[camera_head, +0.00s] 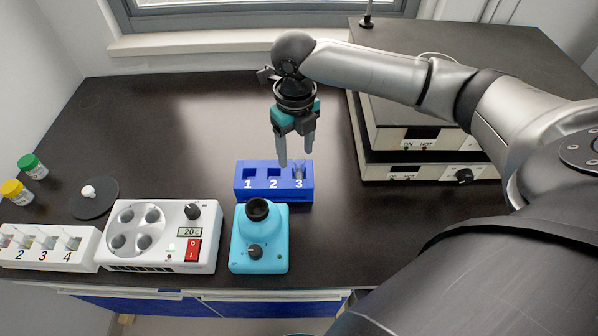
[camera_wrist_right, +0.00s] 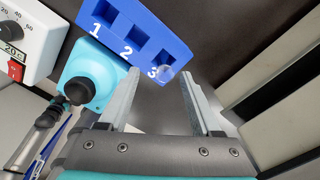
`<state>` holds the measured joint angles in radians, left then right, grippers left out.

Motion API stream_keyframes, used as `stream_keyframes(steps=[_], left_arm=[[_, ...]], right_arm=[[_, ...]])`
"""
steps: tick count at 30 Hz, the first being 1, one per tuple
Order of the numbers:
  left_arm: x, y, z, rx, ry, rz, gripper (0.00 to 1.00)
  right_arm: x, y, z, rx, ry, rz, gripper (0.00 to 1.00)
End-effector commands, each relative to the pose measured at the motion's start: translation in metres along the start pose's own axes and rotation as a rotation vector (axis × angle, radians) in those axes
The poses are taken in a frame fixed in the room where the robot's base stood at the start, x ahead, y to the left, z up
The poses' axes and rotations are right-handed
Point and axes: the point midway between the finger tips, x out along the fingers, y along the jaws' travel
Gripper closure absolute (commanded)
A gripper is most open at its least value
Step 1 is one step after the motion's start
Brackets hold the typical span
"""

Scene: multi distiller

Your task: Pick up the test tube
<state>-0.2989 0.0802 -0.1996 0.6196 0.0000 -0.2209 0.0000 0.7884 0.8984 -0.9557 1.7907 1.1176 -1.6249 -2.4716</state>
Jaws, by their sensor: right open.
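A blue rack (camera_head: 247,192) with slots numbered 1, 2 and 3 stands on the dark bench; it also shows in the right wrist view (camera_wrist_right: 160,25). A small clear test tube (camera_head: 299,171) sits in slot 3, and its round top shows in the right wrist view (camera_wrist_right: 166,73). Slots 1 and 2 look empty. My right gripper (camera_head: 296,154) points down just above the rack's right end, open and empty. In the right wrist view its fingertips (camera_wrist_right: 160,76) lie on either side of the tube's top. My left gripper is out of view.
A cyan mixer (camera_head: 266,255) stands just in front of the rack. A white centrifuge-like box (camera_head: 125,252) and a white numbered rack (camera_head: 30,262) are to the left. Black-topped instruments (camera_head: 400,172) stand right. The back left bench is clear.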

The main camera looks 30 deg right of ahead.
Motion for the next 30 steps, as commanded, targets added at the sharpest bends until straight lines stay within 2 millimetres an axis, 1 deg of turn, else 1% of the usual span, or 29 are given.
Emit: stream_keyframes(steps=[3, 7, 10, 12, 18, 30], left_arm=[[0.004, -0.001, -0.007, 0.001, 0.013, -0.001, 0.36], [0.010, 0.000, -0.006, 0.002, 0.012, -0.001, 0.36], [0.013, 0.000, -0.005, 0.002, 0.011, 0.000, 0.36], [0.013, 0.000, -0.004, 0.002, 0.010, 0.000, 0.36], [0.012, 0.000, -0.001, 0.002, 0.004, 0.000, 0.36], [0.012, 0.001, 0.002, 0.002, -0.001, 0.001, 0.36]], right_arm=[[0.013, -0.003, -0.002, 0.001, 0.005, -0.002, 0.35], [0.034, -0.007, -0.004, 0.001, 0.005, -0.002, 0.35], [0.047, -0.007, -0.003, 0.000, 0.003, -0.001, 0.35], [0.050, -0.007, -0.003, 0.000, 0.001, -0.002, 0.35], [0.050, -0.007, -0.003, -0.001, 0.000, -0.002, 0.36], [0.049, -0.007, -0.003, -0.001, 0.000, -0.002, 0.81]])
